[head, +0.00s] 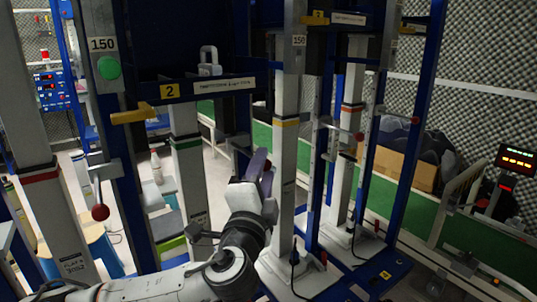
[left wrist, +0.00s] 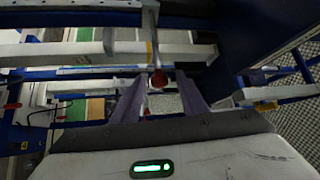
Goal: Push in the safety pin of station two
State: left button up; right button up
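A red ball knob (head: 267,165), the visible end of the safety pin, shows at the tips of my left gripper (head: 260,166) in the head view. In the left wrist view the red knob (left wrist: 158,80) lies between the two grey-purple fingers of the left gripper (left wrist: 160,92), which stand apart with gaps beside it. I cannot tell whether either finger touches it. The pin's shaft is mostly hidden. A yellow "2" plate (head: 170,91) sits on the dark blue crossbeam, above and left of the gripper. My right gripper is not in view.
Another red knob (head: 100,212) hangs on the left post, and a further one (head: 359,137) is on the frame at right. White uprights (head: 286,110) and blue posts (head: 422,90) stand close around the arm.

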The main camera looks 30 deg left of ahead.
aim_at(247, 153)
pick_arm(q)
jog(key=x, duration=0.6)
